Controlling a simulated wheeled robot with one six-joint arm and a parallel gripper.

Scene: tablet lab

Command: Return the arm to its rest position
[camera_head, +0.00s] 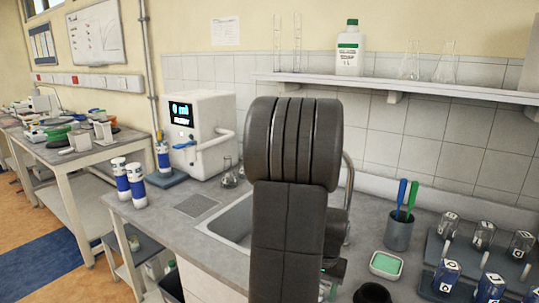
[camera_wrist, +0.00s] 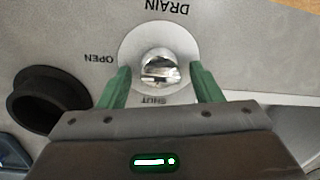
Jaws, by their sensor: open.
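My arm (camera_head: 290,190) stands upright in the middle of the head view, in front of the sink and counter. My gripper (camera_wrist: 160,78) is open in the wrist view, with one green finger on each side of a shiny metal drain knob (camera_wrist: 157,62). The knob sits on a round pale plate marked OPEN and SHUT, under the word DRAIN. I cannot tell whether the fingers touch the knob. My arm hides most of the gripper and the knob in the head view.
The sink (camera_head: 233,222) is partly hidden behind my arm. A pen cup (camera_head: 398,232), a green-topped dish (camera_head: 386,265) and a rack of bottles (camera_head: 436,247) stand to the right. A shelf (camera_head: 420,92) with glassware runs above. A black round opening (camera_wrist: 52,103) lies left of the knob.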

